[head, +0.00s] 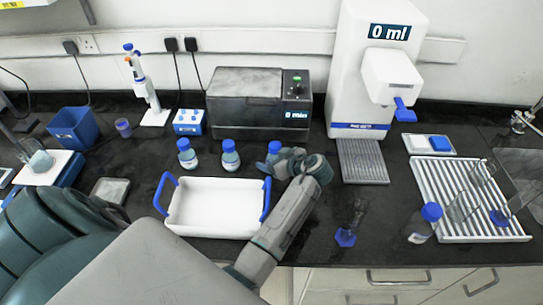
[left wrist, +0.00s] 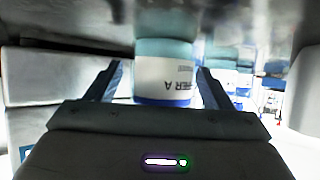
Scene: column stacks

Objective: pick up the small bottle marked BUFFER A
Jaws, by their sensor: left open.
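The small bottle (head: 273,149) with a blue cap is the rightmost of three in a row behind the white tray; my gripper partly hides it. In the left wrist view the bottle (left wrist: 163,75) has a white label on which "ER A" can be read, upside down. My left gripper (head: 287,158) is at this bottle. In the left wrist view the open fingers of the gripper (left wrist: 158,82) stand on either side of it, with a gap visible at each side. My right gripper is not in view.
Two similar bottles, one (head: 187,154) and another (head: 230,157), stand to the left. The white tray (head: 215,225) with blue handles is in front. A grey heater box (head: 258,85) is behind, and a white dispenser (head: 352,70) stands to the right.

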